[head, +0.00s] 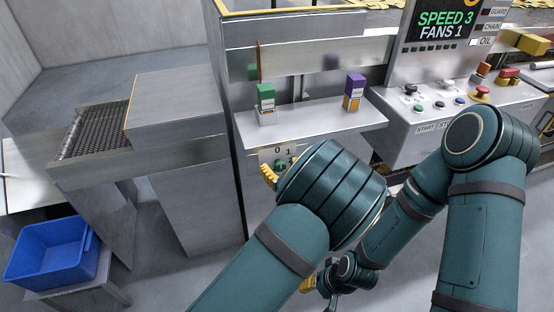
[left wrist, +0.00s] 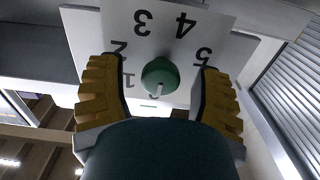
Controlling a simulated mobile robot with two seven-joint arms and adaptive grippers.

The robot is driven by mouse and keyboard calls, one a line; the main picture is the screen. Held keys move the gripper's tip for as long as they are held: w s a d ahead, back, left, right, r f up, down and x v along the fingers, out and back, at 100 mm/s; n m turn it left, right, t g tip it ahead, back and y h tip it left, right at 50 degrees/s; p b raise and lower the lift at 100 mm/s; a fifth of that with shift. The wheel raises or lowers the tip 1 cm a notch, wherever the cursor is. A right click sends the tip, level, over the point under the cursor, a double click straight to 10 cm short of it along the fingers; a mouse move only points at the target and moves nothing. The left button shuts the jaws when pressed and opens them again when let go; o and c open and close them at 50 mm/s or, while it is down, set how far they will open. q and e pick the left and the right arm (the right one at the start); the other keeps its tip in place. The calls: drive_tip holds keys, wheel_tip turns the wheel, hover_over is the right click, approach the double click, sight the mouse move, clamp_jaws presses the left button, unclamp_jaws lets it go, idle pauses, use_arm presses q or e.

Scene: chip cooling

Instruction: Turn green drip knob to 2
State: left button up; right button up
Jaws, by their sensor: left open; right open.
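The green drip knob (left wrist: 160,74) sits on a white dial plate (left wrist: 165,35), which appears upside down in the left wrist view. Numerals 1 to 5 are readable around it. The knob's white mark points down in that view, at a partly hidden numeral beside the 1. My left gripper (left wrist: 158,72) is open, with one yellow finger on each side of the knob and a visible gap to it. In the head view, my left gripper (head: 269,174) is at the dial panel, mostly hidden by my arm. My right gripper (head: 308,284) is low, partly hidden; its fingers are unclear.
Above the dial, a steel shelf (head: 330,128) holds a green box (head: 265,98) and a purple box (head: 354,88). A button console (head: 440,125) stands right, under a screen (head: 440,22) reading SPEED 3, FANS 1. A blue bin (head: 50,250) stands lower left.

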idle(0.3)
use_arm(q)
clamp_jaws()
